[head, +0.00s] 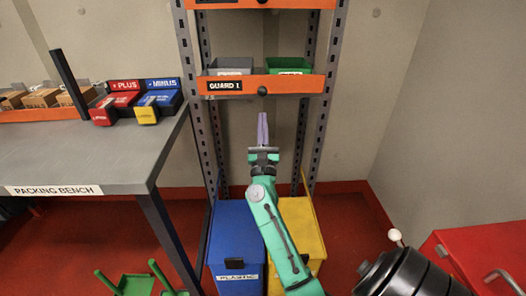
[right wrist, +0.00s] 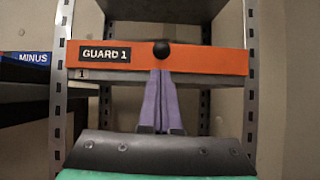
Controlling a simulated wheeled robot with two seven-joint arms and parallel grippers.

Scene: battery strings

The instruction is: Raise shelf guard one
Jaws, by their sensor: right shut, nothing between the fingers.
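Shelf guard one (head: 238,86) is an orange bar with a black "GUARD 1" label and a round black knob (head: 262,90), across the front of a shelf in the metal rack. It also spans the right wrist view (right wrist: 210,59), with the knob (right wrist: 161,49) near its middle. My right gripper (head: 262,116) has purple fingers and is shut and empty, just below the knob in the head view. In the right wrist view its fingertips (right wrist: 161,72) show just under the knob; whether they touch the guard I cannot tell. My left gripper is not in view.
Grey and green bins (head: 288,65) sit behind the guard. Another orange guard (head: 262,3) crosses above. Blue (head: 234,232) and yellow (head: 306,226) bins stand below. The packing bench (head: 90,150) is left, a red cabinet (head: 485,250) lower right.

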